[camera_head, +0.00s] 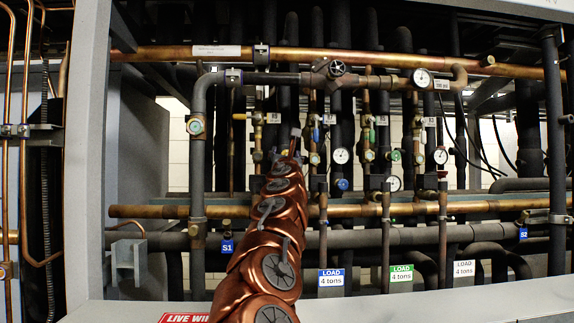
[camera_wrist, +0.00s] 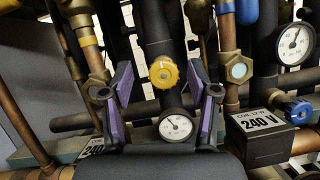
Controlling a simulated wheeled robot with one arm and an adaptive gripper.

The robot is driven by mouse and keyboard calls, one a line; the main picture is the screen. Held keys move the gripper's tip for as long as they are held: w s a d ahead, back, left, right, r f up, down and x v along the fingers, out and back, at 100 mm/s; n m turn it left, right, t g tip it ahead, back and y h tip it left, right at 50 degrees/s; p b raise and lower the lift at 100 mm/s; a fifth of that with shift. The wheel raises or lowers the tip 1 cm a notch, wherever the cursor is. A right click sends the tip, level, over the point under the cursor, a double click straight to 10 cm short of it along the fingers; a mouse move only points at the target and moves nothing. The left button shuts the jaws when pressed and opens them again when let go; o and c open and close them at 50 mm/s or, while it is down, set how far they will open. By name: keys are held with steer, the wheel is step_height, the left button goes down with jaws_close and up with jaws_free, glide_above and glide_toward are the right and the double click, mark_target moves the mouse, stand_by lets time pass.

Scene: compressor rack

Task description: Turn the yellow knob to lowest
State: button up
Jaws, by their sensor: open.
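The yellow knob (camera_wrist: 164,73) is a small scalloped wheel on a dark vertical pipe, in the upper middle of the wrist view. My gripper (camera_wrist: 164,92) is open, with one purple-and-grey finger on each side of the knob in the picture. The fingers look clear of it, though how far the knob is in depth I cannot tell. A round white gauge (camera_wrist: 176,127) sits just below the knob, between the fingers. In the head view my copper-coloured arm reaches up into the pipes, and its end hides the knob; the gripper is too small and covered there to make out.
A blue knob (camera_wrist: 297,108) and a black 240 V box (camera_wrist: 262,135) stand right of the fingers. Another gauge (camera_wrist: 294,43) is at the upper right. Copper pipes run close on both sides. In the head view, a horizontal copper pipe (camera_head: 450,207) crosses below, above the load labels (camera_head: 401,275).

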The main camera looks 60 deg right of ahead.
steer(key=shift+f+v, duration=0.15)
steer(key=shift+v, duration=1.1)
steer(key=shift+f+v, duration=0.15)
steer(key=shift+v, duration=1.1)
steer(key=shift+d, duration=0.15)
